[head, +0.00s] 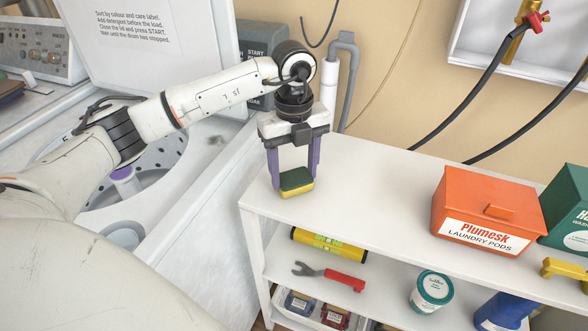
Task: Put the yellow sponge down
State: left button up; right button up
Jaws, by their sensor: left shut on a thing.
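The yellow sponge (297,190) has a dark green scouring layer on top. My left gripper (294,174) points down with its purple fingers shut on the sponge's two sides. The sponge is level over the left end of the white shelf unit's top (362,185), close to the front edge. I cannot tell whether its underside touches the top or is slightly above it. My right gripper is not in view.
An orange laundry pods box (487,212) and a green box (568,205) stand at the right of the top. The middle of the top is clear. An open washer (165,160) is at left.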

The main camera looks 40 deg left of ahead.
aim_at(294, 176)
pick_arm(q)
jog(key=o, duration=0.9)
jog(key=shift+o, duration=0.2)
jog(key=shift+r, duration=0.25)
notch_tip(294, 176, up, 12)
jog(key=shift+f, duration=0.15)
